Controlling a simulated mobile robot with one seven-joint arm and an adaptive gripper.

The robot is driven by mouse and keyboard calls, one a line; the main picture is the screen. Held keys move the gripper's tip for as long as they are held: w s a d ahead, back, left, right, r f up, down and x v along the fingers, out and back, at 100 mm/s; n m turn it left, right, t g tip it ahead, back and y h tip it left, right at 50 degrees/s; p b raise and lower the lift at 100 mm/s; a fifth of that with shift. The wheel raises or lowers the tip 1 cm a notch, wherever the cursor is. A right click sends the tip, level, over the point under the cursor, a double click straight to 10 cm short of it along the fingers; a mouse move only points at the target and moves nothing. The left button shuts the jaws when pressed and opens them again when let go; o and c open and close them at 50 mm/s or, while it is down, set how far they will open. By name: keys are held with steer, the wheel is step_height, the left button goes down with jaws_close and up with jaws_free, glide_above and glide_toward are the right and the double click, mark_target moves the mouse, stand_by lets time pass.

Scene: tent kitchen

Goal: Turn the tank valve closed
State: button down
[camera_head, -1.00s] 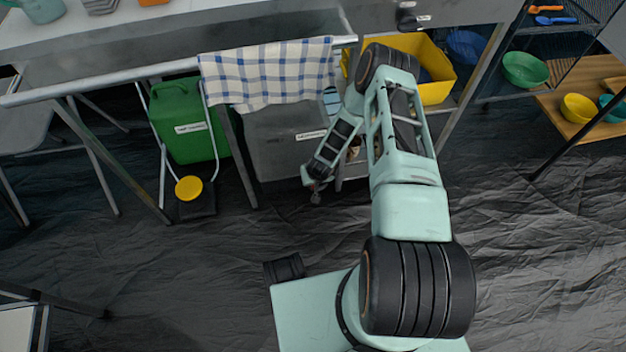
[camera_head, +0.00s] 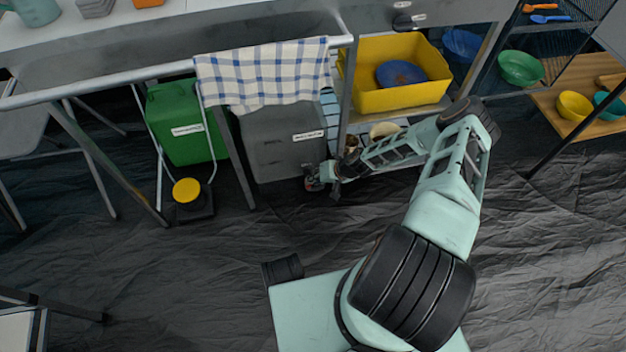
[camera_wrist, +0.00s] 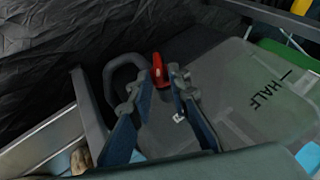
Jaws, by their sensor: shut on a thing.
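The grey translucent tank (camera_head: 280,148) stands under the counter, below the checked cloth. It also shows in the wrist view (camera_wrist: 245,105), with a "HALF" mark on its wall. The red tank valve handle (camera_wrist: 158,72) is at the tank's near end. My gripper (camera_wrist: 163,84) has its fingertips on either side of the red handle and is shut on it. In the head view my gripper (camera_head: 318,180) is low, at the tank's front right corner, and the handle is hard to make out. How far the valve is turned cannot be told.
A green container (camera_head: 182,125) stands left of the tank, with a yellow-capped black item (camera_head: 187,191) before it. A yellow crate (camera_head: 400,98) sits on the shelf to the right. A table leg (camera_wrist: 92,115) is close beside my gripper. The floor in front is clear.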

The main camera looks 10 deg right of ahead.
steer(key=shift+d+f+m+y, duration=0.15)
steer(key=shift+f+m+y, duration=0.05)
steer(key=shift+y, duration=0.55)
steer(key=shift+d+f+m+y, duration=0.2)
steer(key=shift+y, duration=0.6)
steer(key=shift+d+f+m+y, duration=0.15)
steer(key=shift+f+m+y, duration=0.05)
steer(key=shift+y, duration=0.55)
steer(key=shift+a, duration=0.1)
steer(key=c, duration=2.1)
jaws_free()
steer(key=shift+f+y, duration=0.1)
steer(key=shift+y, duration=0.2)
steer(key=v, duration=1.2)
steer(key=shift+s, duration=0.1)
